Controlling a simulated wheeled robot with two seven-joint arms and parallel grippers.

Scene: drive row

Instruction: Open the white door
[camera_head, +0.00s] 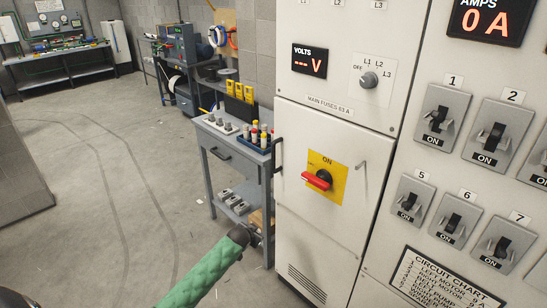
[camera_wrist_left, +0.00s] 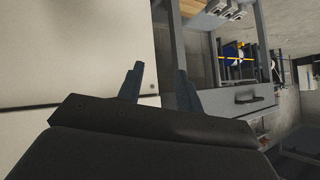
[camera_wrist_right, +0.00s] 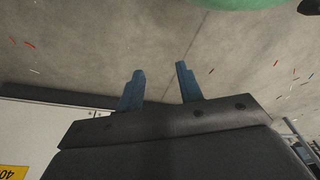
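The white door (camera_head: 315,215) is on the white cabinet, below the label "MAIN FUSES 63 A", and looks shut. A red rotary handle (camera_head: 318,180) sits on its yellow "ON" plate (camera_head: 335,170). A black bar handle (camera_head: 277,156) shows at its left edge. My left gripper (camera_head: 256,238), on the green arm, is low beside that edge, below the bar handle. In the left wrist view its fingers (camera_wrist_left: 160,82) are apart with nothing seen between them, and a white panel is at left. My right gripper (camera_wrist_right: 160,85) is open and empty over floor, outside the head view.
A grey workbench (camera_head: 225,160) with a drawer stands close left of the cabinet, carrying bottles and yellow items. Switch panels (camera_head: 450,170) fill the right. Another bench (camera_head: 70,60) is at the back left. The floor (camera_head: 100,200) at left is clear.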

